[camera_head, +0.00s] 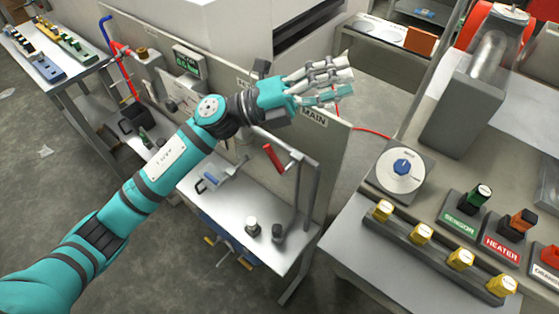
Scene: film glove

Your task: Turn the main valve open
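A panel with a sign reading "MAIN" (314,117) stands in the middle. Below the sign, a red handle (274,158) sits by a grey pipe frame (307,175); it is the likeliest main valve handle, but I cannot tell for sure. My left gripper (346,79) is above the sign, near the panel's top edge, with its fingers spread and pointing right. My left forearm and wrist cover part of the panel left of the sign. My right gripper is out of view.
A thin red cable (372,133) crosses behind the panel.

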